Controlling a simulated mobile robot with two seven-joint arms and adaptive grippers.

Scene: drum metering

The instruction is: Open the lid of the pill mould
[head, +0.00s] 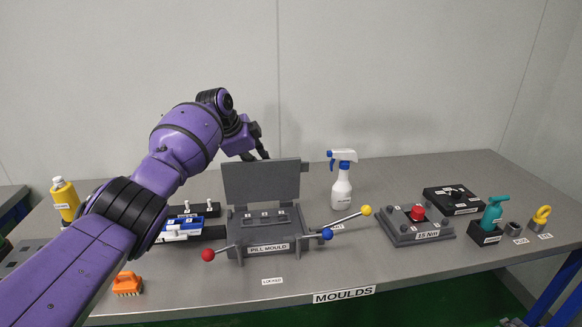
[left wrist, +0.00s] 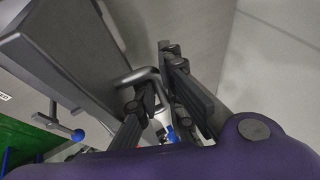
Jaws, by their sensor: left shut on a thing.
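The grey pill mould (head: 264,247) stands near the middle of the table, its name label on the front. Its lid (head: 262,182) stands raised, roughly upright, at the back of the body. My left gripper (head: 257,156) is at the lid's top edge, partly hidden behind it. In the left wrist view, the lid (left wrist: 70,50) is at the left and my left gripper (left wrist: 152,80) is shut on its bent metal handle (left wrist: 139,76). My right gripper does not show.
Rods with red (head: 208,255), blue (head: 327,234) and yellow (head: 366,210) balls flank the mould. A spray bottle (head: 342,185) stands behind right, a torque unit (head: 416,228) further right. An orange brush (head: 127,284) lies front left. A yellow bottle (head: 64,200) stands far left.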

